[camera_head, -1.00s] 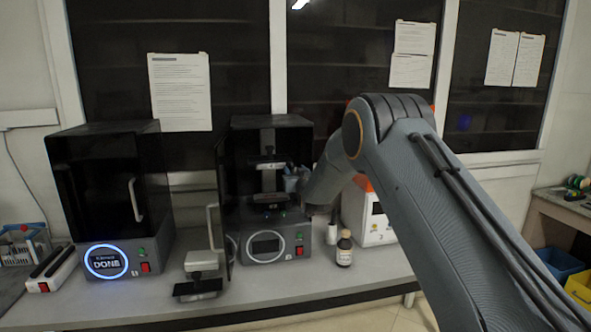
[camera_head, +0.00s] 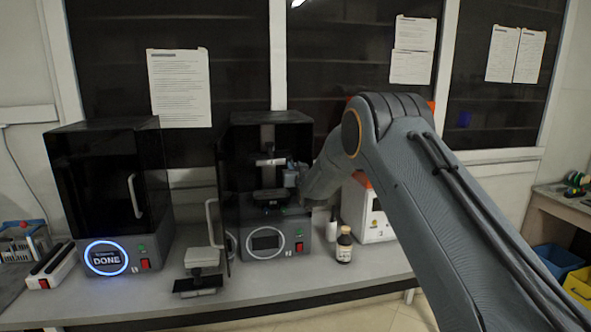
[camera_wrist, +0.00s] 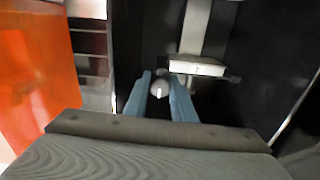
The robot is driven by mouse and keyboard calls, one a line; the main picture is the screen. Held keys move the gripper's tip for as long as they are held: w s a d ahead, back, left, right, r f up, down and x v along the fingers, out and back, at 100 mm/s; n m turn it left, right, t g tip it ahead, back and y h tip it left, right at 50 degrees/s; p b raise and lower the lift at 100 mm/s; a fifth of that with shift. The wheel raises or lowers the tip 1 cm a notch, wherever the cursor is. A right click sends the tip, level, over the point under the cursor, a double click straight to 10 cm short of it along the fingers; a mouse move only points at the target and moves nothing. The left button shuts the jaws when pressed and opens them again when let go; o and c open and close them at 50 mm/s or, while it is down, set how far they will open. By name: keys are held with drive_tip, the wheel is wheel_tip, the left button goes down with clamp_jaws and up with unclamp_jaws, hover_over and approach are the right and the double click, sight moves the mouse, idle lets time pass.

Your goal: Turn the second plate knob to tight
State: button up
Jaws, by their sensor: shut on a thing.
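The second machine (camera_head: 262,240) stands open in the middle of the bench, its dark door swung out to the left. Inside it are a light horizontal arm (camera_head: 270,161) on a column and a dark plate (camera_head: 270,196) below. In the wrist view, my gripper (camera_wrist: 160,90) has its two blue fingers closed around a round grey knob (camera_wrist: 159,89) with a white mark on its face. The knob sits beside a pale bracket (camera_wrist: 197,67). In the head view, my gripper (camera_head: 291,176) reaches into the machine from the right.
A closed machine (camera_head: 108,200) with a lit ring reading DONE stands at left. A loose plate on a stand (camera_head: 199,270) sits in front. A brown bottle (camera_head: 344,245) and a white box (camera_head: 372,215) stand at right, near my arm.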

drive_tip(key=m+b, duration=0.1)
drive_tip(key=b, duration=0.1)
drive_tip(key=m+b, duration=0.2)
drive_tip(key=shift+f+m+b, duration=0.2)
drive_tip(key=shift+m+b, duration=0.1)
drive_tip(key=shift+b, duration=0.1)
drive_tip(key=m+b, duration=0.5)
drive_tip(key=b, duration=0.1)
drive_tip(key=m+b, duration=0.4)
drive_tip(key=shift+b, duration=0.4)
drive_tip(key=m+b, duration=0.4)
drive_tip(key=b, duration=0.1)
drive_tip(key=shift+m, duration=0.3)
drive_tip(key=m+b, duration=0.4)
drive_tip(key=b, duration=0.1)
drive_tip(key=shift+m+b, duration=0.3)
drive_tip(key=shift+b, duration=0.1)
drive_tip(key=m+b, duration=0.5)
drive_tip(key=b, duration=0.3)
drive_tip(key=shift+f, duration=0.1)
drive_tip(key=m+b, duration=0.4)
drive_tip(key=b, duration=0.2)
drive_tip(key=shift+b, duration=0.35)
drive_tip(key=shift+r+m+b, duration=0.2)
drive_tip(key=shift+m+b, duration=0.95)
drive_tip(key=shift+m, duration=0.35)
